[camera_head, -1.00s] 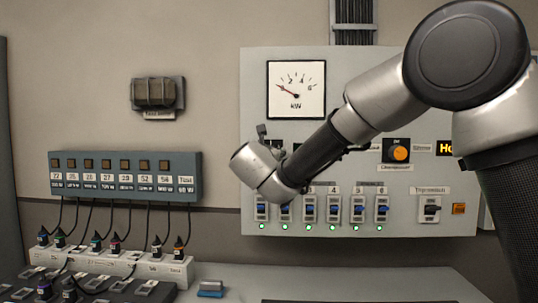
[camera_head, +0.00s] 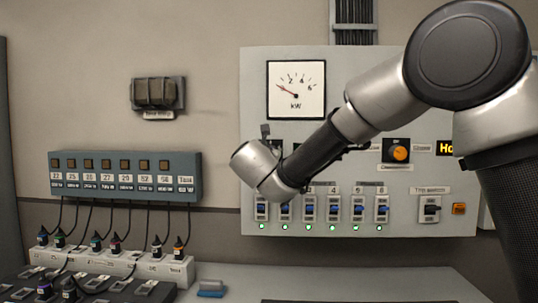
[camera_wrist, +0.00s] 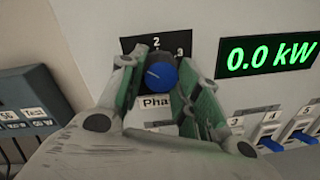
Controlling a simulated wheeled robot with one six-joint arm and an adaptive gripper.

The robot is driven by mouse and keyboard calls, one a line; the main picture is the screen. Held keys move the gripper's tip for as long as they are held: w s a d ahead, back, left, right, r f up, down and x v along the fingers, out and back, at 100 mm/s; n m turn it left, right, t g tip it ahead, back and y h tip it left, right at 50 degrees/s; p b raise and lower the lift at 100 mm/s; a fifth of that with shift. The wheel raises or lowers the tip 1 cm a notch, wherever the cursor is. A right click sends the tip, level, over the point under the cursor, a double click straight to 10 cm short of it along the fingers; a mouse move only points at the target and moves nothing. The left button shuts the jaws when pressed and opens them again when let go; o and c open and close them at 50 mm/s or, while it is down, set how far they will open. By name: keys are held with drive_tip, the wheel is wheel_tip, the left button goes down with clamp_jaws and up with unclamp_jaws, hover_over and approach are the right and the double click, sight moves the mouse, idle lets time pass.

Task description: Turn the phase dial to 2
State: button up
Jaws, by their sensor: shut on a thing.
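The phase dial (camera_wrist: 162,74) is a round blue knob on a black plate (camera_wrist: 158,45) in the wrist view. The plate shows a 2 above the knob and a 3 at its upper right; its left part is hidden by a finger. A pale mark on the knob's face lies toward the left, not at the 2. My gripper (camera_wrist: 160,82) is shut on the dial, with a green-padded finger on each side. A label starting "Pha" sits below it, partly covered. In the head view my wrist hides the dial.
A green display (camera_wrist: 268,52) reading 0.0 kW is right of the dial. Blue switches (camera_wrist: 285,138) sit below right. In the head view, a kW meter (camera_head: 296,90), an orange-faced knob (camera_head: 399,152) and a blue-grey box (camera_head: 125,176) surround my arm.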

drive_tip(key=m, duration=0.9)
drive_tip(key=shift+r+m+g+y, duration=0.1)
drive_tip(key=shift+m+g+y, duration=0.2)
drive_tip(key=shift+m, duration=0.1)
idle(0.4)
drive_tip(key=o, duration=1)
drive_tip(key=shift+o, duration=0.2)
drive_tip(key=s, duration=1.2)
drive_tip(key=shift+a+r, duration=0.35)
